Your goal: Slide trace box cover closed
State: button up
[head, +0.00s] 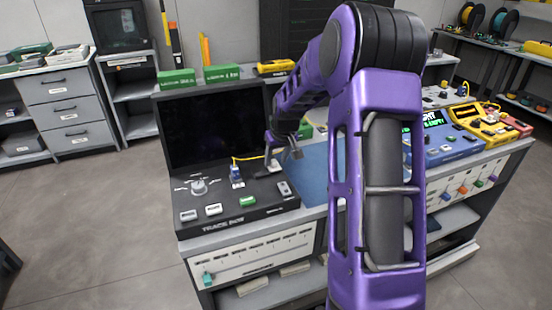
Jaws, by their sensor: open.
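The trace box (215,218) is a black unit at the left end of the workbench, with a large dark upright panel (215,125) behind its control deck. A yellow cable with a blue connector (236,174) stands on the deck. A small pale piece (274,168) sits at the deck's right rear, close to my gripper; I cannot tell whether it is the cover. My gripper (287,154) is open, above the right rear of the deck, and points down. The fingertips are small in view, and I cannot tell if they touch anything.
A blue mat (314,172) lies right of the trace box, partly behind my purple arm. Blue (446,147) and yellow (483,124) instruments stand on the bench's right part. Green boxes (222,72) and a yellow case (275,67) line the back.

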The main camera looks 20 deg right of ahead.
jog(key=shift+r, duration=0.1)
jog(key=p+v, duration=0.2)
jog(key=v, duration=1.5)
jog(key=shift+r, duration=0.15)
